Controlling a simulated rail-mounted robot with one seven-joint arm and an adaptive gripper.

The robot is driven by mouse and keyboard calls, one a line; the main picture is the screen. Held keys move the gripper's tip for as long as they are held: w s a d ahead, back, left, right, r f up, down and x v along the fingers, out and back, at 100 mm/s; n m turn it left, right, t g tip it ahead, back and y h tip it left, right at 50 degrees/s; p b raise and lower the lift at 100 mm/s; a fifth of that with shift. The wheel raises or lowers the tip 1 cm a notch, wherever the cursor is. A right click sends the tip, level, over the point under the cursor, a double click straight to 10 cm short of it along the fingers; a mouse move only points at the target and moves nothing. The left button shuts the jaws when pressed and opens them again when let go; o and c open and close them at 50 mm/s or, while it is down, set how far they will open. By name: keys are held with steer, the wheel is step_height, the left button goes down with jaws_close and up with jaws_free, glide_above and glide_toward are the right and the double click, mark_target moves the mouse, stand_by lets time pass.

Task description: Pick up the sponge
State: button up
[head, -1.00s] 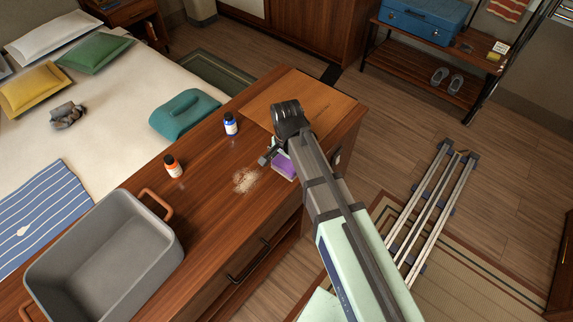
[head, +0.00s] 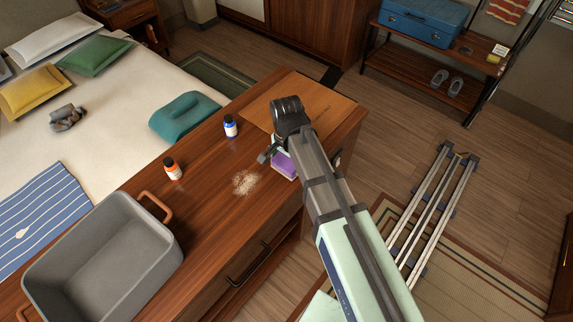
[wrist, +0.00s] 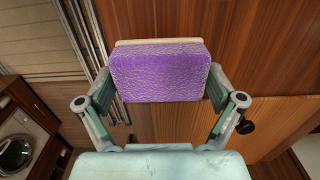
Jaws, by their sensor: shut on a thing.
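The purple sponge (head: 284,165) is at the counter's right side in the head view, partly hidden by my arm. In the wrist view the sponge (wrist: 160,70) fills the space between my gripper's fingers, its purple face toward the camera and a pale layer along its far edge. My gripper (wrist: 160,88) is shut on the sponge, one finger at each side. In the head view my gripper (head: 275,155) is mostly hidden by the arm. Whether the sponge touches the counter is hard to tell.
On the wooden counter (head: 205,215) are a patch of crumbs (head: 245,183), a blue bottle (head: 230,126), an orange bottle (head: 172,169) and a large grey bin (head: 105,255). A tan board (head: 325,107) lies at the far end. The bed (head: 110,125) is to the left.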

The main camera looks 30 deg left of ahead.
mark_target(287, 161)
step_height(287, 161, up, 18)
steer(key=b, duration=0.3)
